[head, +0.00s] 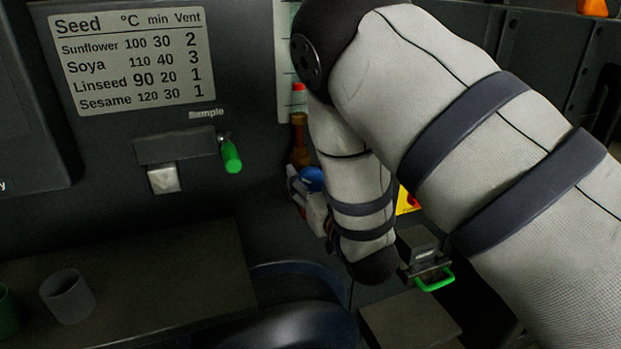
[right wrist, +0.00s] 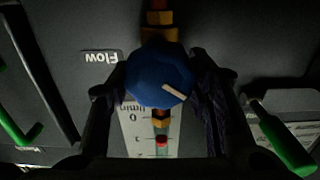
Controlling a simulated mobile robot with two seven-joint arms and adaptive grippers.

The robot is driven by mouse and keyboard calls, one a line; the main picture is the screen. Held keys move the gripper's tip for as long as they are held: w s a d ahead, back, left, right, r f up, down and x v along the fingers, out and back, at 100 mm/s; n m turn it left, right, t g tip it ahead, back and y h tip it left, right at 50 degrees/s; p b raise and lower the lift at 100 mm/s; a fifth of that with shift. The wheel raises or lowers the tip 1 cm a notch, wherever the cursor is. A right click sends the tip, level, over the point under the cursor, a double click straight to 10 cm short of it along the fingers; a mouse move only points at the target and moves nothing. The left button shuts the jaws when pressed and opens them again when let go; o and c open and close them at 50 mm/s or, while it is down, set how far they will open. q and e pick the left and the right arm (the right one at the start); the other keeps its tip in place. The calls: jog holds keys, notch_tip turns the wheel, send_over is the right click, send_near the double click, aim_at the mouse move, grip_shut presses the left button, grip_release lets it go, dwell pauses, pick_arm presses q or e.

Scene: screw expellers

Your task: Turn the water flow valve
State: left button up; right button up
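The flow valve has a round blue knob (right wrist: 160,77) with a pale pointer mark slanting to the lower right in the right wrist view. It also shows in the head view (head: 312,179), partly beside my right forearm. My right gripper (right wrist: 160,82) has one dark finger on each side of the knob, very close to it. Whether the fingers press on it is too dark to tell. In the head view my right arm hides most of this gripper. A "Flow" label (right wrist: 101,57) sits left of the knob. My left gripper is out of view.
Brass fittings (right wrist: 160,18) and a white scale (right wrist: 137,128) line up with the knob. Green handles stand nearby (right wrist: 281,140), (head: 231,156). A grey cup (head: 68,296) stands on a ledge (head: 190,270) at lower left. A green-handled drawer (head: 434,279) is right of my wrist.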

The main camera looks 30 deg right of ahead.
jog(key=n+p, duration=0.1)
jog(key=r+n+p, duration=0.1)
jog(key=n, duration=0.1)
jog(key=shift+a+n, duration=0.15)
jog(key=shift+n, duration=0.15)
jog(key=shift+f+n, duration=0.4)
jog(key=shift+n, duration=0.6)
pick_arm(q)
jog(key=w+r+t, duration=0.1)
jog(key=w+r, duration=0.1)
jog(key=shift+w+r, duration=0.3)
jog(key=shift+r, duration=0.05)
pick_arm(e)
jog(key=shift+f, duration=0.15)
jog(key=o, duration=1.2)
jog(key=shift+c, duration=0.2)
jog(key=v, duration=1.2)
jog(key=shift+f, duration=0.1)
